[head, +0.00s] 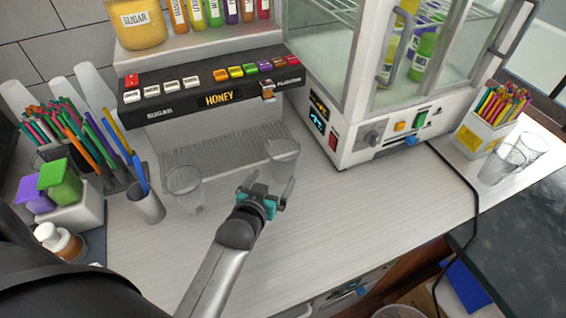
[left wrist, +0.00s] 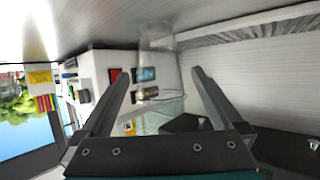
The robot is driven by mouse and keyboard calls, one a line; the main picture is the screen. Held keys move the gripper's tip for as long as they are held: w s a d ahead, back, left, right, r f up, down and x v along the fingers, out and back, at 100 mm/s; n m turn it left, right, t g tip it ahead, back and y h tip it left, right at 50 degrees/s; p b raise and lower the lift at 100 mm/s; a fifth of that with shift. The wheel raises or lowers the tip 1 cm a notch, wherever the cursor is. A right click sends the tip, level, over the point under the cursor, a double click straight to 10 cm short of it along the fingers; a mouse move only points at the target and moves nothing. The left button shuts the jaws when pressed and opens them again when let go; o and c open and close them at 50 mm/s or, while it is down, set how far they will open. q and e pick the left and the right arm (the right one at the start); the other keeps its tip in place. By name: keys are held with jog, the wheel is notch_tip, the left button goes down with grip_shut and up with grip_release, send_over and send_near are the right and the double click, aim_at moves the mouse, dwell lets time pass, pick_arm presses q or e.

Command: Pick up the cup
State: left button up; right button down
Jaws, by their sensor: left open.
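A clear, empty cup (head: 283,158) stands upright on the counter near the front right of the dispenser's drip grille. A second clear cup (head: 185,188) stands to its left. My left gripper (head: 267,182) is open just in front of the right-hand cup, with its fingertips pointing toward it. In the left wrist view a clear cup (left wrist: 160,100) shows beyond and between the open fingers of the gripper (left wrist: 160,76). I cannot tell whether the fingertips reach around its wall. My right gripper is not in view.
The dispenser (head: 215,88) with labelled buttons stands behind the cups. A glass-walled machine (head: 345,125) is to the right. More clear cups (head: 500,165) are at far right. The front counter (head: 370,210) is clear.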

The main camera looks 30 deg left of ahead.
pick_arm(q)
jog(key=shift+b+x, duration=0.35)
jog(key=shift+x, duration=4.05)
jog(key=shift+d+r, duration=0.1)
jog(key=shift+r, duration=0.05)
jog(key=shift+c, duration=0.4)
jog(key=c, duration=1)
jog(key=shift+r, duration=0.1)
